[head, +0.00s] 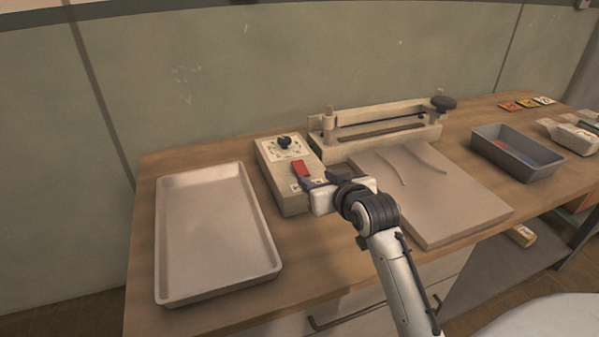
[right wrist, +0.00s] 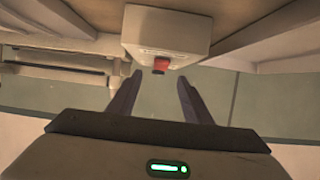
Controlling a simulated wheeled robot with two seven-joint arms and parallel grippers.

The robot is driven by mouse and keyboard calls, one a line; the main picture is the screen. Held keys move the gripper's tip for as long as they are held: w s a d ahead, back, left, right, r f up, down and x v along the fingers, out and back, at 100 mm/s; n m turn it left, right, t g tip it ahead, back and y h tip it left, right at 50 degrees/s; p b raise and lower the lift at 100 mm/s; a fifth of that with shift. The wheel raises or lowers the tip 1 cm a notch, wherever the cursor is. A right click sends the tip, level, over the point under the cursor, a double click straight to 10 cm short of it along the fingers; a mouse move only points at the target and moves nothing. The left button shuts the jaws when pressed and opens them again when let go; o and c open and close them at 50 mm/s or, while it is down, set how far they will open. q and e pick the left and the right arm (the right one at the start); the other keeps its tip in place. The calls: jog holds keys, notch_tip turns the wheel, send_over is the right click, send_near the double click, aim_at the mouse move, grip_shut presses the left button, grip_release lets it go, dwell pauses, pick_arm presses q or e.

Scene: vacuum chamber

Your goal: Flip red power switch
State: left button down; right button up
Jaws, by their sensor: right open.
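The red power switch (head: 300,169) is a small red rocker on the top face of a beige control box (head: 279,158), which also carries a black dial. In the right wrist view the red switch (right wrist: 161,65) shows on the box (right wrist: 164,30), beyond the fingertips. My right gripper (head: 308,184) is over the near right part of the box, close to the switch. In its wrist view the two fingers (right wrist: 157,84) are spread apart with nothing between them. I cannot tell whether a finger touches the switch. My left gripper is not in view.
A pale empty tray (head: 216,235) lies left of the box. A beige clamp frame (head: 378,130) stands behind a flat board (head: 430,190) to the right. A grey bin (head: 517,153) with coloured items is farther right. A wall closes the back of the wooden table.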

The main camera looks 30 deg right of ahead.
aim_at(302, 170)
jog(key=x, duration=0.8)
jog(key=shift+w+a, duration=0.15)
jog(key=shift+w, duration=0.05)
jog(key=c, duration=1.1)
jog(key=shift+o, duration=0.2)
jog(key=shift+w+r+g+y, duration=0.25)
jog(key=shift+r+g, duration=0.2)
jog(key=shift+g, duration=0.35)
jog(key=shift+w+r+g+y, duration=0.1)
jog(key=shift+r+g+y, duration=0.05)
jog(key=shift+g, duration=0.5)
jog(key=shift+w+r+g+y, duration=0.1)
jog(key=shift+g, duration=0.55)
jog(key=o, duration=1.1)
jog(key=shift+c, duration=0.2)
jog(key=shift+s, duration=0.1)
